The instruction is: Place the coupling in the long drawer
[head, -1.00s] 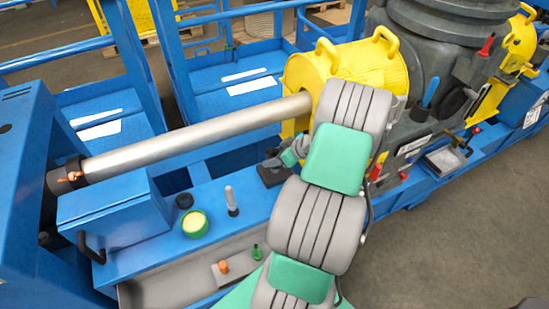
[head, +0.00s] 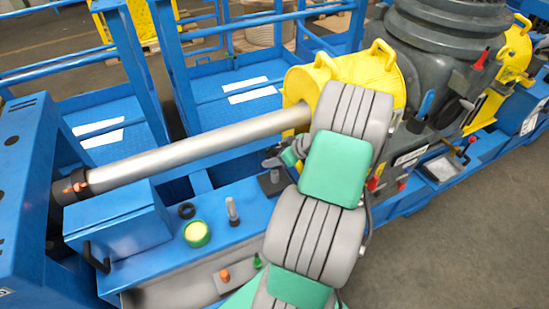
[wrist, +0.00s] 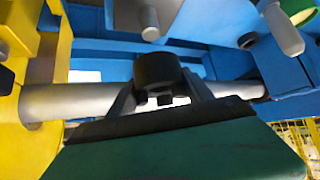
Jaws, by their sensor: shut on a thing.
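My gripper (wrist: 160,92) shows in the wrist view with its two grey fingers shut on a short black cylinder, which I take as the coupling (wrist: 156,69). It is held above the blue bench, with the steel shaft crossing behind. The coupling cannot be made out clearly there. A long grey recess (head: 175,292) in the bench front may be the long drawer; I cannot tell for sure.
A blue box (head: 118,218) with a black handle stands at the bench's left. A black ring (head: 186,211), a green cup (head: 196,233) and an upright peg (head: 232,211) stand on the bench. The steel shaft (head: 200,146) runs behind into the yellow housing (head: 330,82).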

